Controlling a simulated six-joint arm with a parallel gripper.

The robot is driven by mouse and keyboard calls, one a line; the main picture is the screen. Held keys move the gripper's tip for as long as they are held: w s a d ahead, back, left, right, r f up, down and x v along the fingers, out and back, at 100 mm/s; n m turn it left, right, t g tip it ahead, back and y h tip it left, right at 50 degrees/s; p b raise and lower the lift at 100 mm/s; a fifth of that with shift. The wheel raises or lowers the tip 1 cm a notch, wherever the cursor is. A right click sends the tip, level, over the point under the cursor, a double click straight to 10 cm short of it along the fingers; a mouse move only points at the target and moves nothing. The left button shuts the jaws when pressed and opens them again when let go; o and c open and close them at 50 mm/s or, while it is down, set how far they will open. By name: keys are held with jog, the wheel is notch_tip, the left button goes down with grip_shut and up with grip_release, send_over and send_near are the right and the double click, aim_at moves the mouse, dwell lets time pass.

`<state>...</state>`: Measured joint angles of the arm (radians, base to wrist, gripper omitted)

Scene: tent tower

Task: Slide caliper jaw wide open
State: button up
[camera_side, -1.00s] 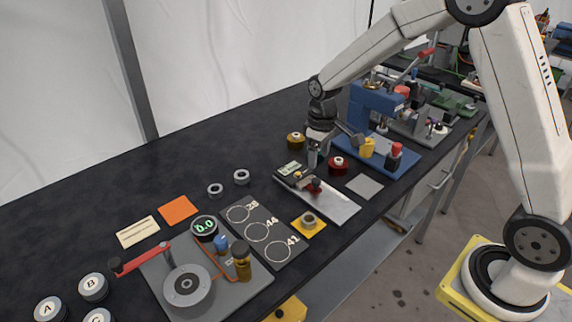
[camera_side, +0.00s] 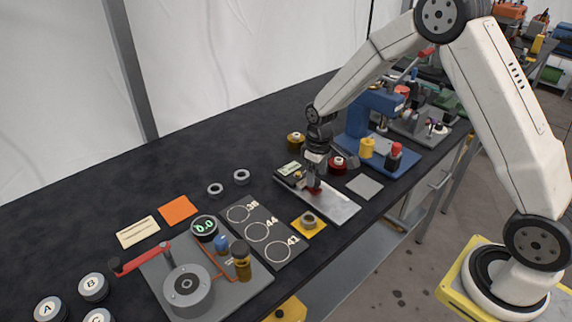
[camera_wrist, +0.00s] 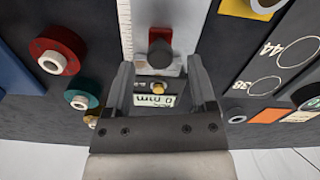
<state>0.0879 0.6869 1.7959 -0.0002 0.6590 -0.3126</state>
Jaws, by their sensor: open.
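The caliper (camera_side: 335,204) lies on the dark bench as a pale grey plate, with a display at its far left end. In the wrist view its display (camera_wrist: 155,101) seems to read 0 mm, with a yellow knob (camera_wrist: 158,88) beside it. The sliding jaw's red piece with a dark round knob (camera_wrist: 160,52) is just past my fingertips; the red piece also shows in the side view (camera_side: 315,188). My gripper (camera_wrist: 160,68) is open and empty, its fingers pointing down, one to each side of the line to the knob. Contact cannot be told.
Red (camera_wrist: 58,50) and green (camera_wrist: 82,92) spools stand left of the caliper in the wrist view. A blue press (camera_side: 372,125) stands behind it in the side view. A plate with circles (camera_side: 262,232) and a yellow pad with a ring (camera_side: 308,224) lie in front.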

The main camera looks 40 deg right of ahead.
jog(key=shift+f, duration=0.75)
grip_shut()
jog(key=shift+s, duration=3.3)
grip_release()
jog(key=shift+r, duration=0.1)
notch_tip(320, 180, up, 8)
